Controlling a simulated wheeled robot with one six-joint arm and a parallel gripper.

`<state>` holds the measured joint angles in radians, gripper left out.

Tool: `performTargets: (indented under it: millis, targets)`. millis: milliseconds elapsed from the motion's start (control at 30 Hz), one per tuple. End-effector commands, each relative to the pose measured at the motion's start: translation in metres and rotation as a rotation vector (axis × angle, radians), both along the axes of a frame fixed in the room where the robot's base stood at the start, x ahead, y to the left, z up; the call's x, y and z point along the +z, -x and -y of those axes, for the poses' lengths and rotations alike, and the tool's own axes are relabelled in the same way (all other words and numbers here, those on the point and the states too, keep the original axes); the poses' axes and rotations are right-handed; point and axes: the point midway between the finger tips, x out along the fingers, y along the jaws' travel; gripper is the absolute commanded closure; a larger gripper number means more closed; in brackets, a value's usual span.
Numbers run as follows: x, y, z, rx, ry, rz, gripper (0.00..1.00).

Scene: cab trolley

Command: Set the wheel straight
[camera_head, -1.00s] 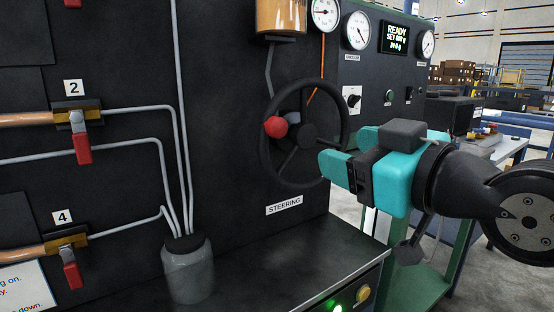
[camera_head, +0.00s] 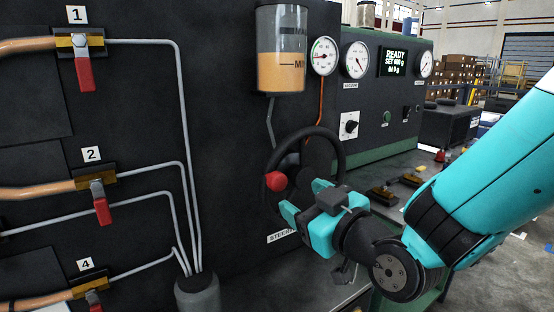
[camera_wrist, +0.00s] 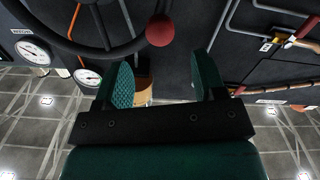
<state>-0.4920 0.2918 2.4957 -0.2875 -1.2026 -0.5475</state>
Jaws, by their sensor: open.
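The black steering wheel (camera_head: 337,143) is mounted on the dark panel, above a partly hidden label that starts "STEE" (camera_head: 280,237). A red ball knob (camera_head: 276,181) sits on the wheel's left side. My gripper (camera_head: 297,213) is open, in front of the wheel's lower part, and hides some of its rim and hub. In the wrist view the wheel (camera_wrist: 130,45) crosses the top left, with the red knob (camera_wrist: 160,30) above and between my open fingers (camera_wrist: 165,85). Nothing is between the fingers; the knob lies beyond their tips.
Lever valves with red handles (camera_head: 85,74) and pipes fill the panel's left. A reservoir with amber fluid (camera_head: 281,65) hangs above the wheel. Gauges (camera_head: 356,60) and a green display (camera_head: 395,63) stand to the right.

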Motion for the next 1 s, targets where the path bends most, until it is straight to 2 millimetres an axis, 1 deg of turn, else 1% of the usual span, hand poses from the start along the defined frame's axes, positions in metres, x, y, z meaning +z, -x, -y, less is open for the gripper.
performTargets:
  millis: [33,200,400,600,833,867,900,967,1000]
  targets:
    - [0.006,-0.008,-0.005,0.0,0.002,-0.003,0.36]
    - [0.004,-0.037,-0.026,0.002,0.001,0.0,0.36]
    - [0.002,-0.063,-0.043,0.001,0.0,0.001,0.36]
    - [0.0,-0.073,-0.049,0.0,-0.001,0.001,0.36]
    - [0.0,-0.073,-0.049,0.0,0.0,0.0,0.36]
    - [0.0,-0.073,-0.049,0.0,0.0,0.0,0.38]
    - [0.0,-0.073,-0.049,0.0,0.0,0.0,0.48]
    - [0.0,-0.073,-0.049,0.0,0.0,0.0,0.61]
    - [0.0,-0.073,-0.049,0.0,0.0,0.0,0.71]
